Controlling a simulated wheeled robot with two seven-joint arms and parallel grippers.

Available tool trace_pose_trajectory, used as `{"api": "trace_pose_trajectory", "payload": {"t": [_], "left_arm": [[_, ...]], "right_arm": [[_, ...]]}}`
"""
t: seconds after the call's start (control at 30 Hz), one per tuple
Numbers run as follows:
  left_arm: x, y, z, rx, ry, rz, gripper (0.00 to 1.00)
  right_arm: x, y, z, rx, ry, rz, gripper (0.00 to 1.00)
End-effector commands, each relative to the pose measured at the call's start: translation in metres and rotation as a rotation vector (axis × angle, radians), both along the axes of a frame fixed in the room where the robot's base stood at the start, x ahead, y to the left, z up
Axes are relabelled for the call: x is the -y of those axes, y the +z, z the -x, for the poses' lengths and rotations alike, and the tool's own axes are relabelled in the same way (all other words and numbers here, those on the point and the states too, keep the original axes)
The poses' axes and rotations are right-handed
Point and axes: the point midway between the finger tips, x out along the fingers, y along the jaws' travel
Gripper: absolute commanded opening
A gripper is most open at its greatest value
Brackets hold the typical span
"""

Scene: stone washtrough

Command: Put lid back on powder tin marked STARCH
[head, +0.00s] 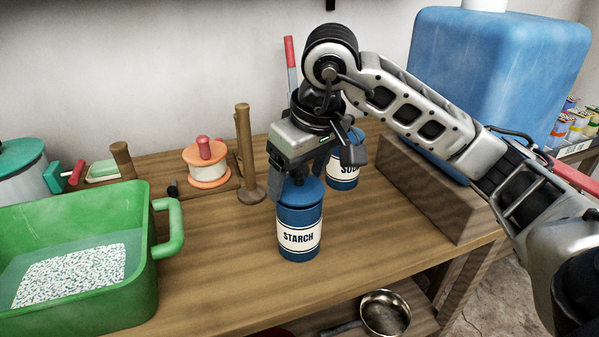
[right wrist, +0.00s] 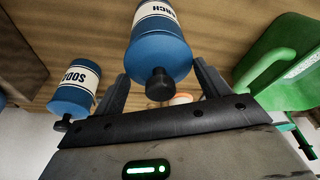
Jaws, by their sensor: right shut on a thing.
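The blue powder tin marked STARCH (head: 299,238) stands upright on the wooden bench, its white label facing me. My right gripper (head: 301,181) points down over its top, shut on the blue lid (head: 304,190). In the right wrist view the lid (right wrist: 158,52), with its dark knob (right wrist: 159,84), sits between the two fingers at the STARCH tin's (right wrist: 153,14) mouth. I see no clear gap between lid and tin, but the fingers hide part of the rim. My left gripper is not in view.
A blue SODA tin (head: 343,176) stands close behind, partly hidden by my gripper; it also shows in the right wrist view (right wrist: 75,88). A wooden peg (head: 246,155) stands left. A green basin (head: 150,255) fills the left; a blue tank (head: 490,80) stands right. The bench front is clear.

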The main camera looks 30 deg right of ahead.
Motion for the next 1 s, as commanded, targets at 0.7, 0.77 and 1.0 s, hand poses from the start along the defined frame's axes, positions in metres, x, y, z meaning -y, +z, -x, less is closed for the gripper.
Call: {"api": "trace_pose_trajectory", "payload": {"t": [0.7, 0.77, 1.0], "left_arm": [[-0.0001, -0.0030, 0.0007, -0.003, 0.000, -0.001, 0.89], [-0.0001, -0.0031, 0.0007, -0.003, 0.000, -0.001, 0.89], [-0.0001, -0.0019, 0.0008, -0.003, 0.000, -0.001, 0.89]], "right_arm": [[-0.0001, -0.0004, 0.0000, 0.000, 0.000, 0.000, 1.00], [-0.0001, -0.0005, 0.0001, -0.001, 0.000, 0.000, 1.00], [-0.0001, 0.0012, 0.0000, 0.000, 0.000, 0.000, 1.00]]}}
